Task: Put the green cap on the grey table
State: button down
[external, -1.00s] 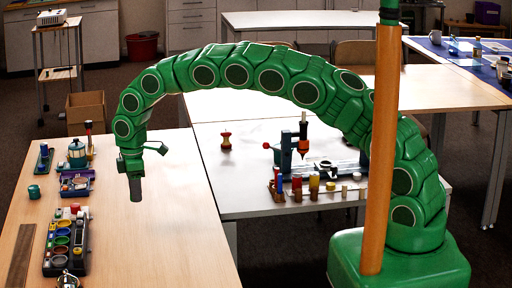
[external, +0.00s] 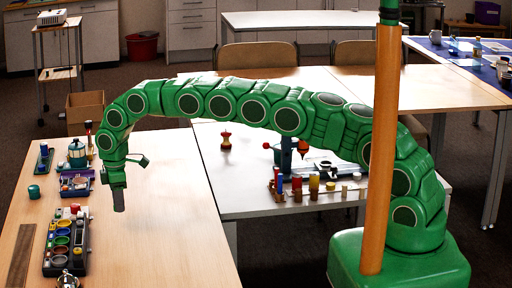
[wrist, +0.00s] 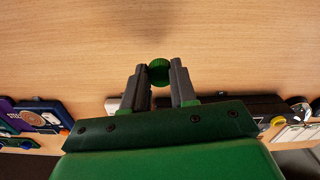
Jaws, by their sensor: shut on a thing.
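My gripper (external: 118,202) hangs at the end of the green arm, over the wooden table (external: 170,215) on the left. In the wrist view my gripper (wrist: 160,74) is shut on the green cap (wrist: 159,70), a small ridged disc between the two fingertips. The cap cannot be made out in the external view. The grey table (external: 260,207) stands to the right of the wooden table and bears several items. Its front left part is bare.
A dark tray of coloured pots (external: 66,240) lies near the wooden table's left side. A small teal cup (external: 34,192) and a teal-lidded jar (external: 77,152) stand behind it.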

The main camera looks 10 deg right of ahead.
aim_at(115, 226)
jog(key=shift+w+a+f, duration=0.3)
jog(key=shift+a+f, duration=0.15)
jog(key=shift+f, duration=0.2)
jog(key=shift+w+a+f, duration=0.3)
jog(key=shift+a+f, duration=0.1)
jog(key=shift+f, duration=0.2)
jog(key=shift+f, duration=0.1)
jog(key=shift+w+a+f, duration=0.1)
jog(key=shift+a, duration=0.05)
jog(key=shift+f, duration=1.5)
jog(key=shift+f, duration=0.1)
jog(key=c, duration=0.9)
grip_release()
